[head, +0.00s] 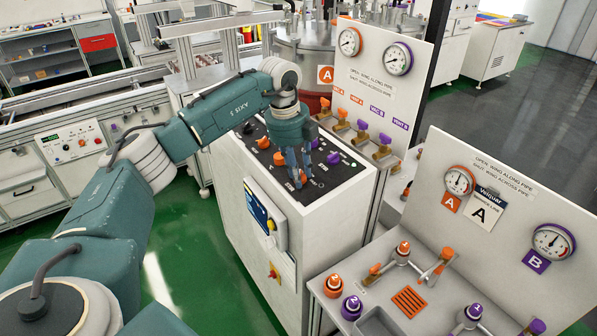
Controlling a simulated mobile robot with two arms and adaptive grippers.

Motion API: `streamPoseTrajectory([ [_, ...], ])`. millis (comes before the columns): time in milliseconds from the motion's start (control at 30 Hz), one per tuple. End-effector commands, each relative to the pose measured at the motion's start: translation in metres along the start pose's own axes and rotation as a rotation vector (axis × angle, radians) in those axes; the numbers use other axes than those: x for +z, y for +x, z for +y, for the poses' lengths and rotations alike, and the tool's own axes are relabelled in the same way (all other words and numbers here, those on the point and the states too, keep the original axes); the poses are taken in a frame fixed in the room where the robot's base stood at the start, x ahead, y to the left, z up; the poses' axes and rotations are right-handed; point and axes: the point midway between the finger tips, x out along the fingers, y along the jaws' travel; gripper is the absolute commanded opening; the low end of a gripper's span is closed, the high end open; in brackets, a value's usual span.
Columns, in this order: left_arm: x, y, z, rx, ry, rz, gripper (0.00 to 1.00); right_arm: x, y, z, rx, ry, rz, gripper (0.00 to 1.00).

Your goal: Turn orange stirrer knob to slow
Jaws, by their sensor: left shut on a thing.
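The black control panel (322,184) on top of the white cabinet carries several orange and purple knobs. My left gripper (297,178) reaches down onto this panel from above. Its fingers are closed around an orange knob (303,177), which is mostly hidden between them. I cannot read the panel markings, so the knob's setting and its name cannot be told. Two other orange knobs, one at the upper left (263,142) and one nearer the gripper (279,158), stand free. A purple knob (333,158) is right of the gripper. My right gripper is not in view.
A gauge board (372,85) with orange and purple wing valves stands behind the panel. A second bench (400,325) with valves, caps and gauges is at the lower right. A display unit (262,215) is on the cabinet's front. Green floor (205,265) is open at the left.

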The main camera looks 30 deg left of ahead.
Motion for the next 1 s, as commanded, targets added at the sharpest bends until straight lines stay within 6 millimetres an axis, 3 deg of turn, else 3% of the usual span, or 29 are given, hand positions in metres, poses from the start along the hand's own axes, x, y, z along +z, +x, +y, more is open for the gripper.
streamPoseTrajectory([
  [367, 0.000, 0.000, -0.001, 0.003, 0.143, -0.001, 0.01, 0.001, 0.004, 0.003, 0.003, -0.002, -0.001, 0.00],
  [1000, 0.000, 0.000, -0.001, 0.016, 0.642, -0.001, 0.01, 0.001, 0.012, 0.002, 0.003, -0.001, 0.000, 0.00],
])
